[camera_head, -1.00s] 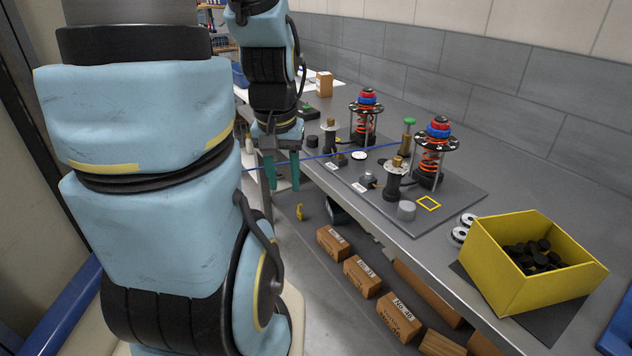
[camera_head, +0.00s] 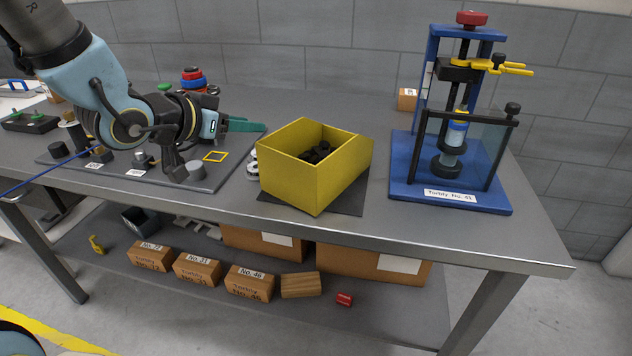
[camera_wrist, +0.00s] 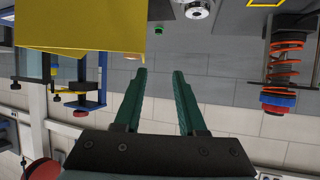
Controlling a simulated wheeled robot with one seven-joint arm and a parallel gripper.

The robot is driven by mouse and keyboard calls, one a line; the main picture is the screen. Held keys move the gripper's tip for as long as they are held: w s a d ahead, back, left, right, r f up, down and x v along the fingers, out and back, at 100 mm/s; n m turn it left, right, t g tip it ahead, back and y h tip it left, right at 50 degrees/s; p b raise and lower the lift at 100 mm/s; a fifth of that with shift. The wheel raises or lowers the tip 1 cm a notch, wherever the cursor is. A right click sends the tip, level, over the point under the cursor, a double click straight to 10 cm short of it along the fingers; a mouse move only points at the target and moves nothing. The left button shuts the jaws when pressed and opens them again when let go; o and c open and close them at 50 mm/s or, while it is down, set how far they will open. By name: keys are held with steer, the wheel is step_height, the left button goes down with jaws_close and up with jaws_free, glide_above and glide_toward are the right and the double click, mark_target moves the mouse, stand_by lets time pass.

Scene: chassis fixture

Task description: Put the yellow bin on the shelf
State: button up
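The yellow bin (camera_head: 312,184) stands upright on a dark mat on the workbench, with several black round parts inside. In the wrist view its yellow wall (camera_wrist: 80,28) fills the upper left. My gripper (camera_head: 255,126) is at the bin's left, above the bench, its green fingers pointing right toward the bin. In the wrist view my gripper (camera_wrist: 160,78) shows its two fingers apart with nothing between them. The bin is outside the fingers. A lower shelf (camera_head: 395,308) runs under the bench.
A blue press fixture (camera_head: 450,200) stands right of the bin. A plate (camera_head: 215,175) with spring assemblies lies left. Wooden blocks (camera_head: 249,284), cardboard boxes and a small red part (camera_head: 344,299) occupy the lower shelf. Its right front is clear.

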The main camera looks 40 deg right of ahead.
mark_target(293, 124)
steer(key=shift+m+g+h, duration=0.4)
steer(key=shift+g, duration=0.1)
steer(key=shift+s+d+r+p+x, duration=0.1)
steer(key=shift+s+p+x, duration=0.2)
steer(key=shift+p+x, duration=1.1)
steer(key=shift+s+d+r+p+x, duration=0.1)
steer(key=shift+s+p+x, duration=0.25)
steer(key=shift+x, duration=2.15)
steer(key=shift+s+d+r+p+x, duration=0.1)
steer(key=shift+s+p+x, duration=0.2)
steer(key=shift+p+x, duration=1.1)
steer(key=shift+d+f+b, duration=0.25)
steer(key=shift+d+b, duration=0.25)
steer(key=shift+b, duration=0.1)
jaws_close()
steer(key=shift+r, duration=0.1)
